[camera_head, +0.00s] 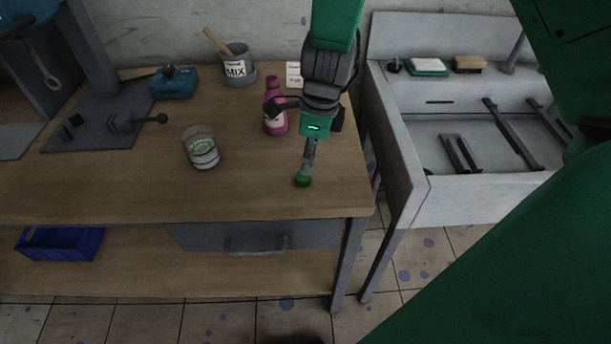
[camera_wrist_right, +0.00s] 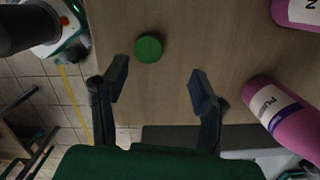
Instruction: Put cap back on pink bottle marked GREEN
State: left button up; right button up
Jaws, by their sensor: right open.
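The green cap (camera_head: 303,181) lies on the wooden table near its front edge. It also shows in the right wrist view (camera_wrist_right: 149,49), just beyond my fingertips. My right gripper (camera_head: 309,157) is open and empty above the table, pointing down toward the cap; its spread fingers show in the wrist view (camera_wrist_right: 157,88). A pink bottle (camera_head: 275,122) stands left of the gripper, partly covered by it. In the wrist view one pink bottle (camera_wrist_right: 285,115) has a label starting "PU". Another pink bottle (camera_wrist_right: 297,12), cut off at the top right, has a label ending in "N". My left gripper is out of view.
A glass (camera_head: 201,150) with pale contents stands left of the bottle. A grey MIX pot (camera_head: 238,70) with a wooden stick and a blue device (camera_head: 173,84) stand behind. A sink (camera_head: 410,165) adjoins the table on the right. The table front is mostly clear.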

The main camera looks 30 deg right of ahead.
aim_at(301, 177)
jog(key=shift+a, duration=0.15)
jog(key=f, duration=0.1)
jog(key=a+f, duration=0.1)
jog(key=a+f+b, duration=0.1)
jog(key=f, duration=0.1)
jog(key=shift+s+a, duration=0.1)
jog(key=shift+s, duration=0.15)
jog(key=shift+f, duration=0.35)
jog(key=shift+w+d+f, duration=0.1)
jog(key=shift+d+f, duration=0.05)
jog(key=shift+d, duration=0.65)
jog(key=shift+a, duration=0.25)
jog(key=c, duration=0.6)
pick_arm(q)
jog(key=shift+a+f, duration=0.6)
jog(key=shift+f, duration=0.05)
pick_arm(e)
jog(key=shift+a, duration=0.4)
jog(key=shift+c, duration=0.7)
